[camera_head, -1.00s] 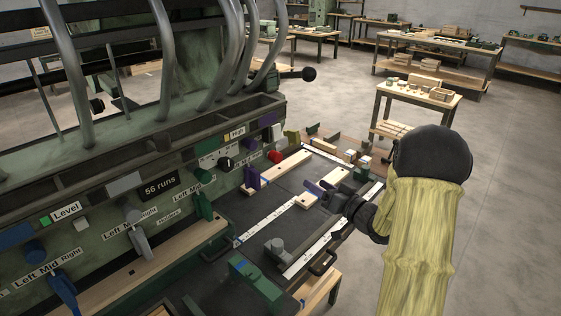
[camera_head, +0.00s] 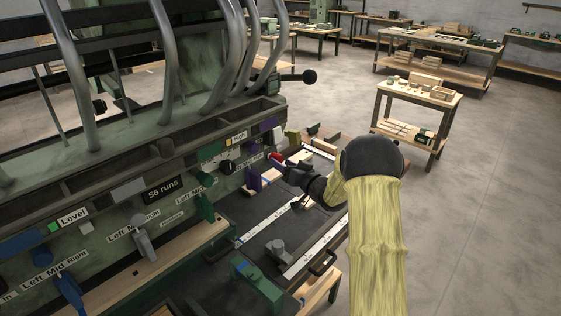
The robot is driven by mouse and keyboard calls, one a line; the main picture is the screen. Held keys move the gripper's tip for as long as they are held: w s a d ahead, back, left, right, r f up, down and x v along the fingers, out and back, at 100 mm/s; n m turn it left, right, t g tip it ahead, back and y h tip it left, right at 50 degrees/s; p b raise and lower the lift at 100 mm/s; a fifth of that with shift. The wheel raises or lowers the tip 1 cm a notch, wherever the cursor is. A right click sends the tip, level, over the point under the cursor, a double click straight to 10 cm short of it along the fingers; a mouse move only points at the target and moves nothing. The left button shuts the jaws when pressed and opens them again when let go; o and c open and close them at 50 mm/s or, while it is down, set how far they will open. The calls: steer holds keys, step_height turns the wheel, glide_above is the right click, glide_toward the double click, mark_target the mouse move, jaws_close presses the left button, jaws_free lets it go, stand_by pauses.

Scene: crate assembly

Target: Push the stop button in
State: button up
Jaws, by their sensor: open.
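The red stop button (camera_head: 275,155) is on the front panel of the green machine, right of the black knob. Only part of it shows, behind the fingers. My gripper (camera_head: 279,162) is open and its fingertips are at the red button, from the right. I cannot tell whether they touch it or whether the button is in. My yellow-sleeved arm reaches in from the lower right.
The dark machine bed below carries white scales and a grey clamp (camera_head: 277,250). A green block (camera_head: 257,284) sits nearer. A black-ended lever (camera_head: 309,75) sticks out behind.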

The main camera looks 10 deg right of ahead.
steer(key=shift+x, duration=0.85)
jaws_close()
steer(key=shift+w+a, duration=0.35)
steer(key=shift+w, duration=0.1)
steer(key=shift+w+a+r, duration=0.1)
steer(key=shift+r, duration=0.1)
steer(key=shift+c, duration=1.7)
jaws_free()
steer(key=o, duration=0.3)
steer(key=shift+w+a+f, duration=0.1)
steer(key=shift+w+f, duration=0.05)
steer(key=shift+o, duration=0.2)
